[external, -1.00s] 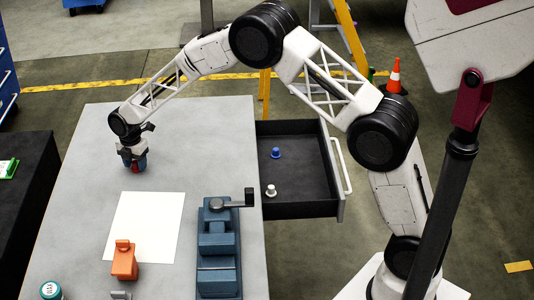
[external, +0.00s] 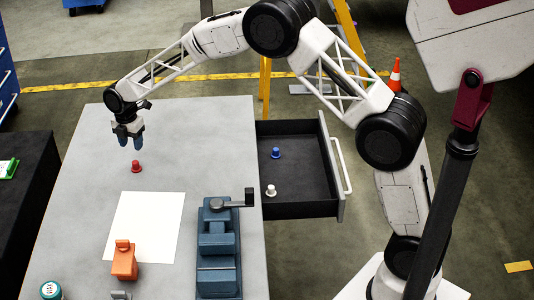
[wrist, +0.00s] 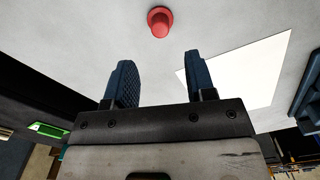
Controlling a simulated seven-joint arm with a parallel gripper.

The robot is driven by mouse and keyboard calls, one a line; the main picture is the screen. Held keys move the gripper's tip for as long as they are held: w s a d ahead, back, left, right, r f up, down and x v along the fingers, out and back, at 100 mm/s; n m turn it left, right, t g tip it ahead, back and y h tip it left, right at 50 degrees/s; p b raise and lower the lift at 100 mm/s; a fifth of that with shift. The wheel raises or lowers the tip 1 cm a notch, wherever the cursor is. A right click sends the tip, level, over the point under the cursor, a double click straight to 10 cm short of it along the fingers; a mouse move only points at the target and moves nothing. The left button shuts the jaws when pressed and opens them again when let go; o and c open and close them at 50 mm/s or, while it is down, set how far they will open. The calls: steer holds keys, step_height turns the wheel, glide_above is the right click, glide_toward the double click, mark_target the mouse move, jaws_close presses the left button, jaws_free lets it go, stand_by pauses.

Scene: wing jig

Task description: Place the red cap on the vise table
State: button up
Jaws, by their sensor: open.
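The red cap (external: 136,167) stands on the grey table (external: 190,130), just beyond the top edge of the white sheet. It also shows in the wrist view (wrist: 160,21), ahead of my fingertips. My gripper (external: 129,142) is open and empty, raised above the table and apart from the cap. Its two blue fingers (wrist: 157,72) are spread in the wrist view. The blue vise (external: 218,245) sits on the same table at the front right.
A white sheet (external: 145,225) lies mid-table, with an orange block (external: 124,262) at its lower edge. An open drawer (external: 300,165) at right holds a blue cap (external: 276,153) and a white cap (external: 271,190). A round jar (external: 51,290) stands front left.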

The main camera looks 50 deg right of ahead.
steer(key=shift+r, duration=1.8)
steer(key=s+d+r+m+t, duration=0.1)
steer(key=s+d+r+m, duration=0.5)
steer(key=s+r, duration=0.6)
steer(key=s+d+r+m, duration=0.5)
steer(key=s+d+r, duration=0.3)
steer(key=s, duration=0.7)
steer(key=s+d+m, duration=0.2)
steer(key=s+m, duration=0.2)
steer(key=s, duration=0.7)
steer(key=s+d+f+m+t, duration=0.1)
steer(key=s+d+m, duration=0.2)
steer(key=s, duration=0.9)
steer(key=s+d+m, duration=0.2)
steer(key=s+m, duration=0.2)
steer(key=s, duration=0.7)
steer(key=shift+s+d+f+m+t, duration=0.3)
steer(key=shift+s, duration=0.1)
steer(key=shift+c, duration=0.4)
